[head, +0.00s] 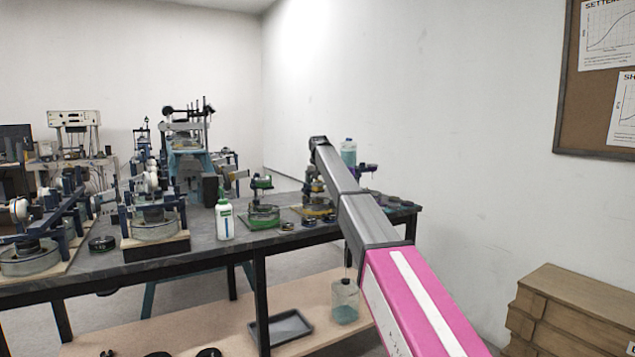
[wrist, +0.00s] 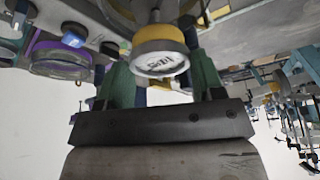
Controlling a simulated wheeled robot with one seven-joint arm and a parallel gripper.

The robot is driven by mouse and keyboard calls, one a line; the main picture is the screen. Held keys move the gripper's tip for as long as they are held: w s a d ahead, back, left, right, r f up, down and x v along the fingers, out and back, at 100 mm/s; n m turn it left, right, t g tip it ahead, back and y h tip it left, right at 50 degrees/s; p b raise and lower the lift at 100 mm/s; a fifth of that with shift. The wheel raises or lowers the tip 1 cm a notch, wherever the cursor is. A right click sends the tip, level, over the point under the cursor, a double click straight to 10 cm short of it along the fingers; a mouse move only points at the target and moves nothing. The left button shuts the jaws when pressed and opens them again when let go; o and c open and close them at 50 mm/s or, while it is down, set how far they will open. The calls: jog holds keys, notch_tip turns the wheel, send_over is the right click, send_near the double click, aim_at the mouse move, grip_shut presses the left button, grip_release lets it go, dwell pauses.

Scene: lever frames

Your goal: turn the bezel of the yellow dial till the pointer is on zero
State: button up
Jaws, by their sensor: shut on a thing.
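The yellow dial (wrist: 160,58) is in the upper middle of the wrist view, its white face turned toward the camera. Its dark marks are too small and blurred for me to read the pointer or the zero. My gripper (wrist: 162,70) has one green finger on each side of the dial and is shut on its bezel. The exact contact at the fingertips is hard to make out. In the head view my arm reaches over the bench to a stand with yellow parts (head: 317,208), and the gripper is not clearly seen there.
A purple-rimmed dish (wrist: 60,60) is left of the gripper in the wrist view. In the head view a green stand (head: 262,205) and a white bottle (head: 224,220) are left of the arm on the dark bench (head: 190,258). Open floor lies in front.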

jog(key=shift+n, duration=0.4)
jog(key=o, duration=0.9)
jog(key=shift+r, duration=0.1)
jog(key=v, duration=1)
jog(key=shift+s+d+r, duration=0.15)
jog(key=shift+d+r, duration=0.1)
